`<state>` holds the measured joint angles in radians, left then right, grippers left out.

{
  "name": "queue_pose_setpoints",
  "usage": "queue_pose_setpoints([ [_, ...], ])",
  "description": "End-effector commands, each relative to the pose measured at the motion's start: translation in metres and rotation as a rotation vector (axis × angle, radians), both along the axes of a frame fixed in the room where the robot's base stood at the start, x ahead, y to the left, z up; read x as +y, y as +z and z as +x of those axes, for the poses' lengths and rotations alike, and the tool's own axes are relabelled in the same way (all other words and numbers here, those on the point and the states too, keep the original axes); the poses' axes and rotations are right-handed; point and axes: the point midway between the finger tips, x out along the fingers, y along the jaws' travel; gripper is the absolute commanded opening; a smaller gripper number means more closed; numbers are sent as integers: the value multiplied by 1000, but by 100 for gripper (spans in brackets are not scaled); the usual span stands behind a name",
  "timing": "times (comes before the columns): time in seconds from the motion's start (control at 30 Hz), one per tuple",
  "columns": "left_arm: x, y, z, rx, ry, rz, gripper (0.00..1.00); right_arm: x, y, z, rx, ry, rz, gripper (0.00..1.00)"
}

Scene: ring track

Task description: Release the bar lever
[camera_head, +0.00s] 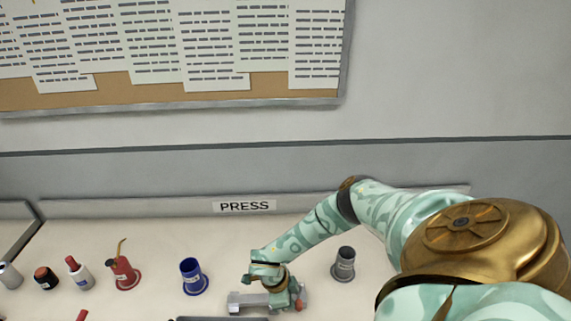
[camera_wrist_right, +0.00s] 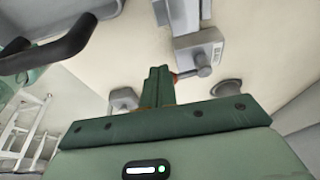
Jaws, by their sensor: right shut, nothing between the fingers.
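My right gripper (camera_head: 285,298) is over the bench below the PRESS sign (camera_head: 245,206), close to a low grey fixture (camera_head: 243,301). In the right wrist view the green fingers of my right gripper (camera_wrist_right: 158,76) are together with nothing between them. A grey labelled block (camera_wrist_right: 201,50) with a short round-ended stub (camera_wrist_right: 204,71) is just right of the fingertips. A dark curved bar handle (camera_wrist_right: 48,52) is at the upper left, apart from the fingers. I cannot tell for certain which part is the bar lever. My left gripper is out of view.
On the bench stand a blue cup (camera_head: 194,277), a grey cup (camera_head: 344,264), a red oil can (camera_head: 123,272), a white bottle with a red cap (camera_head: 80,275) and a dark jar (camera_head: 46,278). The wall with a notice board (camera_head: 200,95) rises behind.

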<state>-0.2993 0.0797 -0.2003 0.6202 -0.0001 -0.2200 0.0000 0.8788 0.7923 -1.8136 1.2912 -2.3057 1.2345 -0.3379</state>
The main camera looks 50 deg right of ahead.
Motion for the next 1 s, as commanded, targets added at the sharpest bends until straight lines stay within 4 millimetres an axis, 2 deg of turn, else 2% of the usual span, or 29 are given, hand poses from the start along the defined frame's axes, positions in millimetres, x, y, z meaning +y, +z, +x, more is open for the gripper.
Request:
queue_pose_setpoints([
  [0.2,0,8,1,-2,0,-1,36,-1,1,-4,0,60,0,0],
  [0.77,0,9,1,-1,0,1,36,-1,0,-5,0,75,0,0],
  [1.0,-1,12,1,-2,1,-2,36,2,5,4,-2,69,1,0],
])
